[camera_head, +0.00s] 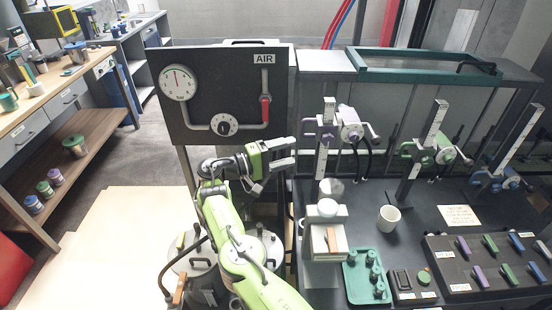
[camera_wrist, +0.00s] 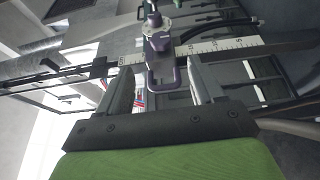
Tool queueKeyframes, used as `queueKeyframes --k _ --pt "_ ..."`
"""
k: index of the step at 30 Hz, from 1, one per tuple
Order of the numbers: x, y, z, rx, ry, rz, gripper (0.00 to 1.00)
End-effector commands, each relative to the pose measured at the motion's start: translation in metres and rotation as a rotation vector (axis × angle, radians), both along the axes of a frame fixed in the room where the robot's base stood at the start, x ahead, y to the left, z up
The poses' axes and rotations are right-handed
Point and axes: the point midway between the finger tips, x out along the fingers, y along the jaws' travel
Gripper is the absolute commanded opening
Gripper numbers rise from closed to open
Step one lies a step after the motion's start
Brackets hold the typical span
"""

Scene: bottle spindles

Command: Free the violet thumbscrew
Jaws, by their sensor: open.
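The violet clamp (camera_head: 327,131) sits on the leftmost upright scale post (camera_head: 321,163). A small violet part at its left (camera_head: 309,122) looks like the thumbscrew, but its shape is too small to tell. My gripper (camera_head: 291,152) is left of the post and slightly below the clamp. Its jaws (camera_wrist: 158,85) are open and empty. The violet loop appears between the fingers in the picture; I see no contact.
A green clamp (camera_head: 428,151) and a blue clamp (camera_head: 492,180) stand on posts to the right. The gauge panel (camera_head: 222,75) with a red-handled valve is behind my arm.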

Motion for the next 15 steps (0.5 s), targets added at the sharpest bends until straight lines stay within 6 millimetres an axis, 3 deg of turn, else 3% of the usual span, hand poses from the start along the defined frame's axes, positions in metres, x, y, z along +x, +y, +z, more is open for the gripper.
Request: queueKeyframes --k 1,6,15 --pt "-0.004 0.011 -0.001 -0.002 -0.001 0.004 0.67" --pt "-0.012 0.029 -0.001 0.0 0.0 0.0 0.67" --pt "-0.014 0.032 0.0 -0.002 -0.001 -0.002 0.67"
